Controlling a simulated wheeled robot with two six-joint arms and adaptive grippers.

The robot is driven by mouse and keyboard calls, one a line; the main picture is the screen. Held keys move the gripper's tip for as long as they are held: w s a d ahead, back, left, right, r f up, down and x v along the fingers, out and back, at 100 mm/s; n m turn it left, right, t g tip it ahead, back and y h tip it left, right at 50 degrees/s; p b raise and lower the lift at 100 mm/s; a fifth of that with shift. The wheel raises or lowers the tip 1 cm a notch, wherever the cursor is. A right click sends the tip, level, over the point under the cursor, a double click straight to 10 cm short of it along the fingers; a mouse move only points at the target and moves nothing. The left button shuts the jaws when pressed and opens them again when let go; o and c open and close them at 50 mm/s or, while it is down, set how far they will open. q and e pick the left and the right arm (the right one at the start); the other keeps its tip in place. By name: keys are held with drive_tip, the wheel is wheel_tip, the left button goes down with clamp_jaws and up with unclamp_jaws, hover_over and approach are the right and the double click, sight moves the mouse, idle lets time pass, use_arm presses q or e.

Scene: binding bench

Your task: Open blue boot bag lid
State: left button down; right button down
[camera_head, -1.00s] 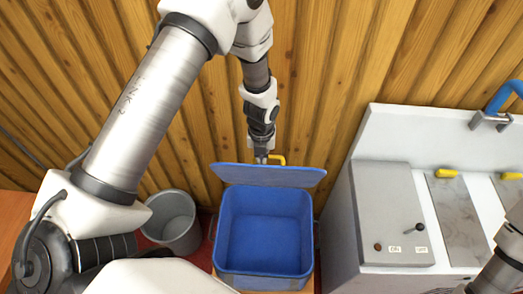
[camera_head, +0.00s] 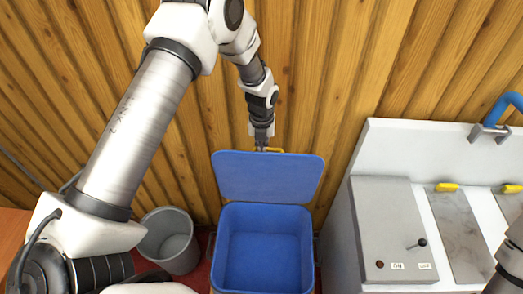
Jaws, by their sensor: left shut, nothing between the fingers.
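The blue boot bag (camera_head: 264,250) is an open-topped box whose empty inside shows. Its blue lid (camera_head: 268,178) stands raised at the back edge, its broad face toward me, leaning back toward the wooden wall. My left gripper (camera_head: 262,147) is at that top edge, beside the handle, pointing down. Its fingers are shut with nothing seen between them; the tips are small and partly hidden behind the lid. My right gripper is out of view; only part of that arm shows at the right edge.
A grey bucket (camera_head: 170,243) stands left of the bag. A white bench unit (camera_head: 342,240) with a grey control box (camera_head: 388,225), yellow handles and a blue tap (camera_head: 506,108) stands on the right. The wooden wall (camera_head: 330,80) is close behind the lid.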

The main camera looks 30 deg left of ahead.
use_arm(q)
drive_tip(key=shift+r, duration=0.1)
wheel_tip(320, 180, up, 12)
